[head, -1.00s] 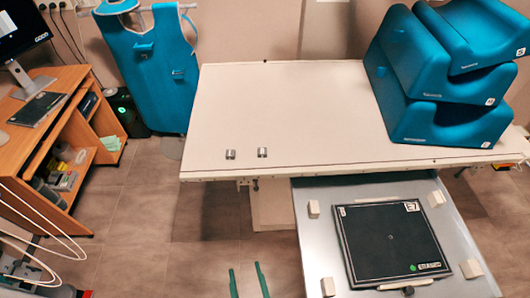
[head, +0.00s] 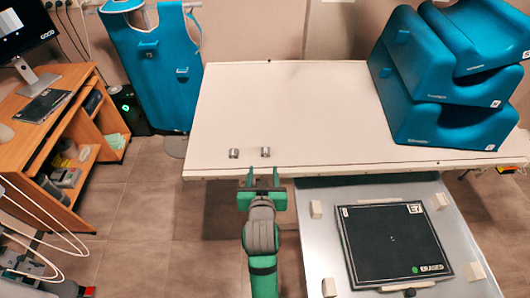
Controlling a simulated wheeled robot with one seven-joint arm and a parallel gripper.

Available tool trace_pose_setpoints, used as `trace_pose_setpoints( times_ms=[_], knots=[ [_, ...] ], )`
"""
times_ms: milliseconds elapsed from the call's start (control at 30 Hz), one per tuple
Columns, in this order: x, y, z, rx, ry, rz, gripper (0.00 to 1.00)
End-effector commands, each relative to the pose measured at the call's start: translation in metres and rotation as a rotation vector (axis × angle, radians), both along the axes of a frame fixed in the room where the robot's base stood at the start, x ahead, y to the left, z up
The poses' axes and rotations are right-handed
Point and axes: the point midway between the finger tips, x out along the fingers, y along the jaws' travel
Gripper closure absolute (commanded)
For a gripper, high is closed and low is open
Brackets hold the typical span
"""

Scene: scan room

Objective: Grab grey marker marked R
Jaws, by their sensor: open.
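Two small grey markers lie near the front edge of the white table (head: 320,100) in the head view. One is the left grey marker (head: 233,153) and the other is the right grey marker (head: 266,152), a short gap apart. Their letters are too small to read, so I cannot tell which bears the R. My green gripper (head: 263,176) is open and empty at the table's front edge. Its fingers point toward the table, just on the near side of the right marker, and appear apart from both markers.
Blue foam cushions (head: 440,80) are stacked on the table's right end. A grey tray with a black panel (head: 393,243) stands in front at right. A blue apron (head: 160,65) hangs behind left, beside a wooden desk (head: 60,140). Most of the tabletop is bare.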

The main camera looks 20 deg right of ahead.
Motion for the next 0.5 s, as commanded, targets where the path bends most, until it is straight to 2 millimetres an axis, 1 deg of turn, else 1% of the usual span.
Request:
trace_pose_setpoints(
  times_ms=[67,167,400,500],
  knots=[
    [0.005,-0.004,0.005,0.003,0.0,-0.009,0.52],
    [0.012,-0.007,0.005,0.007,0.003,-0.011,0.52],
    [0.042,-0.017,-0.008,0.007,0.003,-0.01,0.52],
    [0.05,-0.02,-0.012,0.007,0.004,-0.01,0.52]
  ],
)
